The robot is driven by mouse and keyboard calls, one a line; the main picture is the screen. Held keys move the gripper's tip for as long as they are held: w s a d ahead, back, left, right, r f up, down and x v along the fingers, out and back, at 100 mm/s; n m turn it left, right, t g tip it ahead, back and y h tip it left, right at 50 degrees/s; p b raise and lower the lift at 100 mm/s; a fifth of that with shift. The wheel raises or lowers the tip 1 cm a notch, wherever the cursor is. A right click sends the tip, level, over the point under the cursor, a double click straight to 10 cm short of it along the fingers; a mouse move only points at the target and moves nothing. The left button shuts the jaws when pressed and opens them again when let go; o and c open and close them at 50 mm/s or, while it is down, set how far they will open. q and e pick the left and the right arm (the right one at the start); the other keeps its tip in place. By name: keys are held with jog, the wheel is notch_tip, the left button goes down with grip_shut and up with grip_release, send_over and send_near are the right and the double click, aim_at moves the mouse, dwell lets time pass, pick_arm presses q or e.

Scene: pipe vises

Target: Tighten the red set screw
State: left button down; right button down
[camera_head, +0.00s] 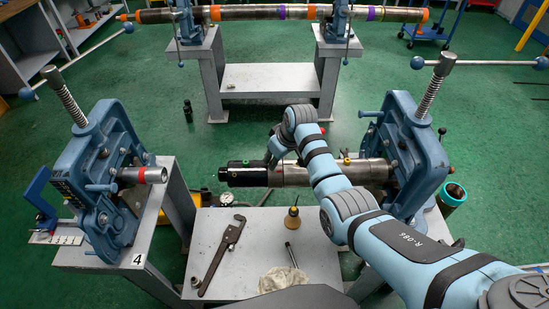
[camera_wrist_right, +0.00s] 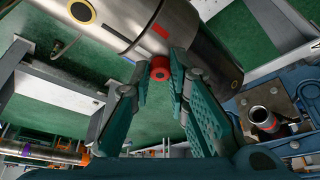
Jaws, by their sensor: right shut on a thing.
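The thick steel and black cylinder (camera_head: 300,174) lies horizontally, its right end in the right blue vise (camera_head: 418,150). The red set screw (camera_wrist_right: 160,68) stands out of the cylinder in the right wrist view, with a socket hole in its end. My right gripper (camera_wrist_right: 159,70) has its two fingertips on either side of this screw, shut on it. In the head view my right gripper (camera_head: 271,158) reaches down at the cylinder's middle, and its fingers hide the screw there. My left gripper is not in view.
The left blue vise (camera_head: 104,180) holds a short pipe with a red ring. On the low grey table lie a wrench (camera_head: 222,256), a cloth (camera_head: 283,279) and an oil can (camera_head: 292,217). A long banded pipe (camera_head: 262,12) spans the back stand.

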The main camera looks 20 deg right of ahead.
jog(key=shift+a+m+h, duration=0.1)
jog(key=shift+m+h, duration=0.3)
jog(key=shift+m, duration=0.8)
jog(key=c, duration=1.5)
grip_release()
jog(key=shift+c, duration=0.2)
jog(key=shift+s+r, duration=0.1)
jog(key=shift+r, duration=0.15)
jog(key=v, duration=1.1)
jog(key=shift+s+r, duration=0.2)
jog(key=shift+s, duration=0.1)
